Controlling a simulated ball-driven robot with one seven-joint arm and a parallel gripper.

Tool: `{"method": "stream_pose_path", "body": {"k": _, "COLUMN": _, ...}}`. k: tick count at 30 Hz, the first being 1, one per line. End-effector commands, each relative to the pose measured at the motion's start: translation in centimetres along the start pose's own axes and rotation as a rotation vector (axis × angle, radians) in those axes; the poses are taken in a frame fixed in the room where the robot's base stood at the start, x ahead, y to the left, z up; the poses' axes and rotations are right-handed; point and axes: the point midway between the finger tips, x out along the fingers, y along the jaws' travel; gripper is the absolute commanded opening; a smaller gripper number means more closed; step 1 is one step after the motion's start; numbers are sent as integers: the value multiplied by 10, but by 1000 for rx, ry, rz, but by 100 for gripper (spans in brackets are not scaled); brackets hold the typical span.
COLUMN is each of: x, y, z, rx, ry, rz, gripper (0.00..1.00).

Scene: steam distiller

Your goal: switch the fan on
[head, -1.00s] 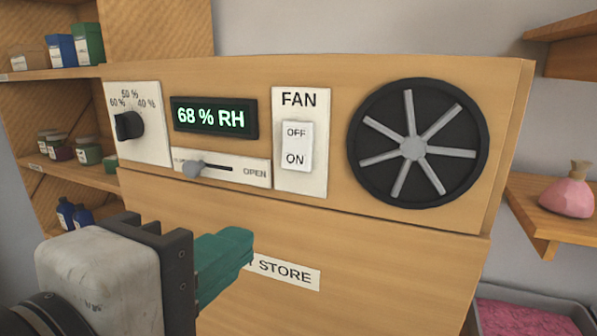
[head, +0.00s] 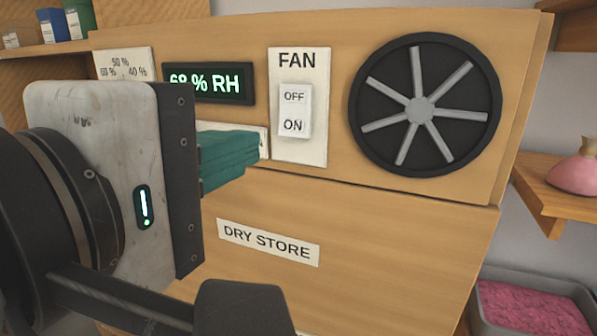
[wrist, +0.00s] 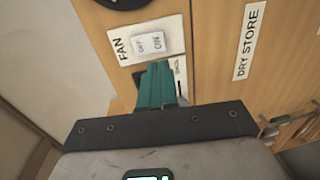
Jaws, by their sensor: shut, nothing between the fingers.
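The fan switch is a white rocker (head: 295,110) on a white plate labelled FAN (head: 298,60), with OFF above and ON below. I cannot tell for sure which end is pressed in. The fan (head: 424,104), a dark round housing with grey spokes, is to its right; its spokes look sharp. My gripper (head: 256,150) has its green fingers shut and empty, pointing at the panel just left of and below the rocker. In the wrist view, the rocker (wrist: 147,43) lies just beyond the fingertips (wrist: 158,66); no contact is clear.
The DRY STORE label (head: 268,242) is below. A shelf with a pink sack (head: 578,173) and a bin of pink material (head: 535,305) are right.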

Motion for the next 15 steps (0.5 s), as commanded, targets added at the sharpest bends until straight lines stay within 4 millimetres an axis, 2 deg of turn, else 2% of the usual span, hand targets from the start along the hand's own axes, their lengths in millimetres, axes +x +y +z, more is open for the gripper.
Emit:
{"method": "stream_pose_path", "body": {"k": 6, "x": 44, "y": -3, "z": 1, "rx": 1, "ry": -2, "rz": 0, "gripper": 0}}
{"method": "stream_pose_path", "body": {"k": 15, "x": 80, "y": -1, "z": 0, "rx": -1, "ry": 0, "rz": 0, "gripper": 0}}
